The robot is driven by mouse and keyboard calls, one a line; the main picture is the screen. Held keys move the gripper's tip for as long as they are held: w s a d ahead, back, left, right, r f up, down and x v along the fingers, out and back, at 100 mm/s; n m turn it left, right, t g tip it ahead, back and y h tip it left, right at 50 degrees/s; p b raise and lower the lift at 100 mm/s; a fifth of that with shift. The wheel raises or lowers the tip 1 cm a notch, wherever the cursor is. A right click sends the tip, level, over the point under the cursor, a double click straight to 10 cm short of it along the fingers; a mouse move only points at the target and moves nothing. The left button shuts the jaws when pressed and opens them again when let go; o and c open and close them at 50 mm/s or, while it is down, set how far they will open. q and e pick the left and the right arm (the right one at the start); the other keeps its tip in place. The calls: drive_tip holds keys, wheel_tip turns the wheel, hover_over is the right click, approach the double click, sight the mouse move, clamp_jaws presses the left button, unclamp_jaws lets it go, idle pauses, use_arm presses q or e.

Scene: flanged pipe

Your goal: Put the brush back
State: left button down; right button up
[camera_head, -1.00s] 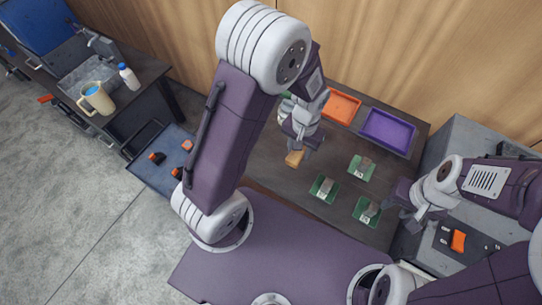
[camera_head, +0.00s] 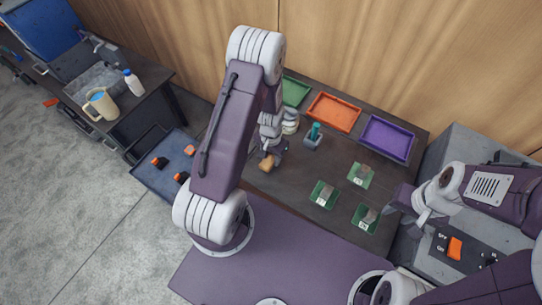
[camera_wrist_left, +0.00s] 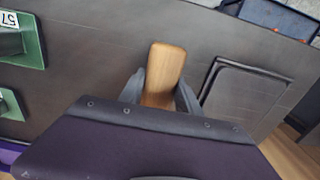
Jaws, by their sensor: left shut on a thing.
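My left gripper (camera_head: 271,152) is shut on a light wooden piece (camera_head: 266,163), which I take to be the brush. In the left wrist view the wooden piece (camera_wrist_left: 164,72) sits between the two grey fingers (camera_wrist_left: 158,95) and sticks out past them. Bristles cannot be made out. It is held over the left part of the dark table (camera_head: 300,180); its height above the top is hard to judge. My right gripper (camera_head: 405,202) is by the table's right edge, apart from the wooden piece; its jaws are unclear.
Green (camera_head: 295,91), orange (camera_head: 333,112) and purple (camera_head: 387,138) trays line the back. A grey holder with a teal item (camera_head: 314,133) stands before them. Several small green trays (camera_head: 324,194) hold grey parts. In the wrist view, a grey square-rimmed piece (camera_wrist_left: 243,97) lies right of the wooden piece.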

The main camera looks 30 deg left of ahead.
use_arm(q)
drive_tip(key=shift+f, duration=0.15)
drive_tip(key=c, duration=0.9)
unclamp_jaws()
drive_tip(key=shift+s, duration=0.1)
drive_tip(key=shift+o, duration=0.2)
